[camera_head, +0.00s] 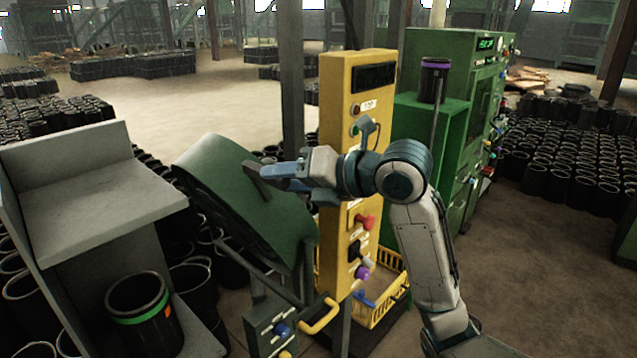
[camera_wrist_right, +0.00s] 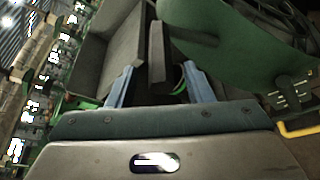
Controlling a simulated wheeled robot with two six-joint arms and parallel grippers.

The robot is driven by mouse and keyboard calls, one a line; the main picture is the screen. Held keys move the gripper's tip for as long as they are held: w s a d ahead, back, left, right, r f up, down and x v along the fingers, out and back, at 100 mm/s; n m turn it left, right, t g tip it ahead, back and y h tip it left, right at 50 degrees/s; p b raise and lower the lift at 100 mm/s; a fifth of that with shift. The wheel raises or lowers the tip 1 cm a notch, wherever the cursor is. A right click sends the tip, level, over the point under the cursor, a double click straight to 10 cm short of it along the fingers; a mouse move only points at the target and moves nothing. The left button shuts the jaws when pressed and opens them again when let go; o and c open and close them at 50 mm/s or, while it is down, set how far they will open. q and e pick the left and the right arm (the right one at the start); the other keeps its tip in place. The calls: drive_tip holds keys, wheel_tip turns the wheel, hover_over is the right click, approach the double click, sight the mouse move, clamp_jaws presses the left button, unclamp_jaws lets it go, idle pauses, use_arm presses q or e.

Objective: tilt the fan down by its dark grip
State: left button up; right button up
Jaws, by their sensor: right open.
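The green fan (camera_head: 225,178) has a rounded drum-like housing, tilted on its stand left of the yellow panel. Its dark grip (camera_head: 262,184) is a flat dark bar at the housing's upper right side. My right gripper (camera_head: 277,172) reaches in from the right and its fingertips are at the grip. In the right wrist view the two blue fingers stand apart, with the dark grip (camera_wrist_right: 158,55) between them and a gap showing on each side. The fan's green housing (camera_wrist_right: 255,55) fills the upper right there. My left gripper is not in view.
A yellow control panel (camera_head: 345,120) stands just behind my right wrist. A grey shelf (camera_head: 90,190) stands left of the fan, with a green-banded black sleeve (camera_head: 140,310) on its lower level. A yellow basket (camera_head: 385,300) and a yellow handle (camera_head: 320,318) are below.

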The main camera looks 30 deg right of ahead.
drive_tip(key=b+v, duration=0.2)
drive_tip(key=v, duration=0.5)
drive_tip(key=shift+f, duration=0.1)
idle(0.5)
